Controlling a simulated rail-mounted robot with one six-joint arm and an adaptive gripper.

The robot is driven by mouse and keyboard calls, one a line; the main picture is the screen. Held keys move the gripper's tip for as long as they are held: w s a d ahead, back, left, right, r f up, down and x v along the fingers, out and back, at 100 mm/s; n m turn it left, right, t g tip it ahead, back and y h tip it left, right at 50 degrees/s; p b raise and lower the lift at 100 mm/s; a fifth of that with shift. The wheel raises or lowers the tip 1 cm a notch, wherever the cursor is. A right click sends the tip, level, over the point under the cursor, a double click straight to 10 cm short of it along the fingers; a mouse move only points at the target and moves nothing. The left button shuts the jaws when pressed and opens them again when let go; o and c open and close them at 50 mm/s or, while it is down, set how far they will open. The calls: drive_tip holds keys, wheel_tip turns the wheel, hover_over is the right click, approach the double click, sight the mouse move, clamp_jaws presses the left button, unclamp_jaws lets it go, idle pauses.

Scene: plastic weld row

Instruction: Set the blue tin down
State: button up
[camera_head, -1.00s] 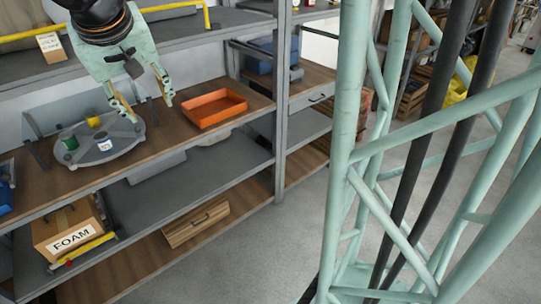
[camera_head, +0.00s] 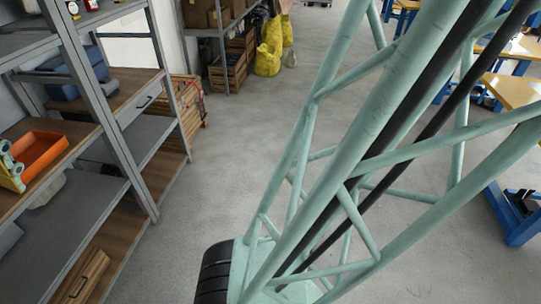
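No blue tin shows in the current view.
A grey shelf rack (camera_head: 103,128) with wooden boards stands on the left, with a blue case (camera_head: 78,77) on it. Yellow bags (camera_head: 270,47) and wooden crates (camera_head: 227,73) stand at the back. Blue-legged tables (camera_head: 510,205) are at the right.

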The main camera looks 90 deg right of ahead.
drive_tip(key=s+a+f+n+y, duration=0.1)
drive_tip(key=s+a, duration=0.2)
drive_tip(key=s, duration=0.8)
drive_tip(key=shift+s+a+f+y, duration=0.3)
drive_tip(key=shift+s+a+f, duration=0.05)
drive_tip(key=shift+a+f, duration=0.05)
idle(0.6)
